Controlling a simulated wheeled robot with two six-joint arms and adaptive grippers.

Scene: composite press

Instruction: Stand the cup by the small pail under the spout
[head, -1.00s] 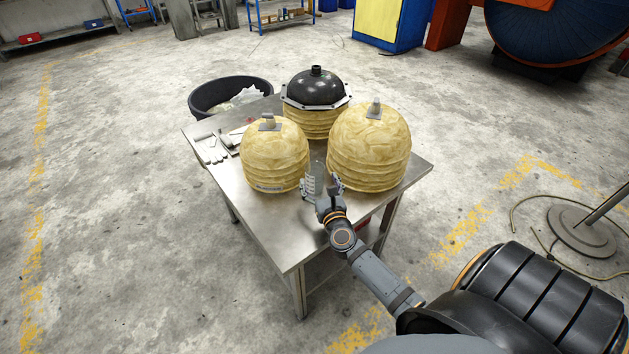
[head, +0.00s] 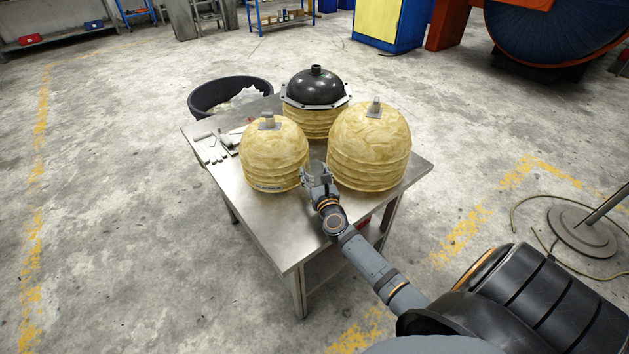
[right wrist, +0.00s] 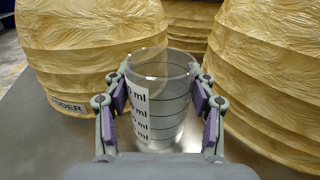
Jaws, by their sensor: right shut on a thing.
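A clear cup (right wrist: 165,100) with black ml marks and a white label is between the fingers of my right gripper (right wrist: 160,92). The gripper is shut on its sides, and the cup looks upright. In the head view the right gripper (head: 316,172) is low over the steel table (head: 262,222), in the gap between two yellow domes; the cup is hardly visible there. I cannot tell whether its base touches the table. I make out no small pail and no clear spout. My left gripper is not in view.
A left yellow dome (head: 274,155) and a larger right one (head: 368,150) stand close on both sides of the gripper. A black-topped dome (head: 316,90) stands behind. Gloves (head: 212,150) lie at the left. A black bin (head: 230,92) is on the floor. The front table area is clear.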

